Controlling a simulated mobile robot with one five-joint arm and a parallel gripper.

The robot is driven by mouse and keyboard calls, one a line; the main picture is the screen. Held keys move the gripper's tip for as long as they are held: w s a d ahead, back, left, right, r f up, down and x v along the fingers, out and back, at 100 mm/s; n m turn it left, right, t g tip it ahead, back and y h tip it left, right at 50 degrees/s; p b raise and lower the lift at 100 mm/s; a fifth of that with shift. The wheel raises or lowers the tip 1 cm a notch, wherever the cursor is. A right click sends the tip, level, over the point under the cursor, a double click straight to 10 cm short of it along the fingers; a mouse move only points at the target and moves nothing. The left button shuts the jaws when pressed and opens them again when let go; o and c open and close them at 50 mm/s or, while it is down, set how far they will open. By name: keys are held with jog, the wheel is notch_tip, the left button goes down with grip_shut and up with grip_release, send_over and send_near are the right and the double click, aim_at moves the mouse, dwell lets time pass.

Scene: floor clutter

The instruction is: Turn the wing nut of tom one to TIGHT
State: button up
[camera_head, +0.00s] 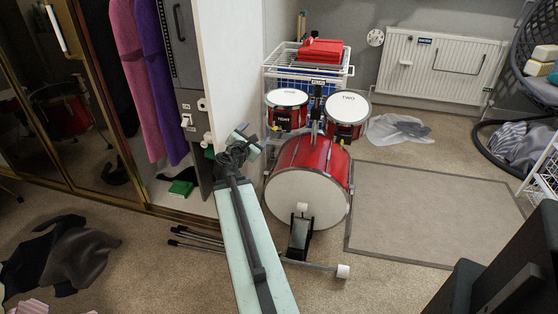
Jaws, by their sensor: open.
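A red drum kit stands in the middle of the head view. The left tom (287,98), on the left above the bass drum, has a white head whose lettering is too small to read; I take it as tom one. A dark label (283,118) on its front has small white lettering, perhaps "TIGHT". Small yellow parts show below it, but I cannot tell which is its wing nut. The right tom (347,109) reads "TWO". My gripper (254,143) is open and looks empty, left of and below tom one, apart from it in the picture.
The bass drum (307,197) and its pedal (300,238) stand right of my arm. A white cabinet panel (232,60) rises close on the left. A wire rack (342,70) stands behind the toms. A grey rug (430,215) leaves free floor at right.

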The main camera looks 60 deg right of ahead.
aim_at(279, 130)
jog(key=s+d+f+n+h+b, duration=0.1)
jog(key=s+d+f+n+b, duration=0.3)
jog(key=d+f+n+b, duration=0.1)
jog(key=shift+n+t+h, duration=0.3)
jog(key=shift+n+t, duration=0.1)
jog(key=shift+t, duration=0.2)
jog(key=x, duration=0.8)
jog(key=shift+s+d+r, duration=0.1)
jog(key=shift+d+r, duration=0.05)
jog(key=shift+r, duration=0.05)
jog(key=c, duration=1.4)
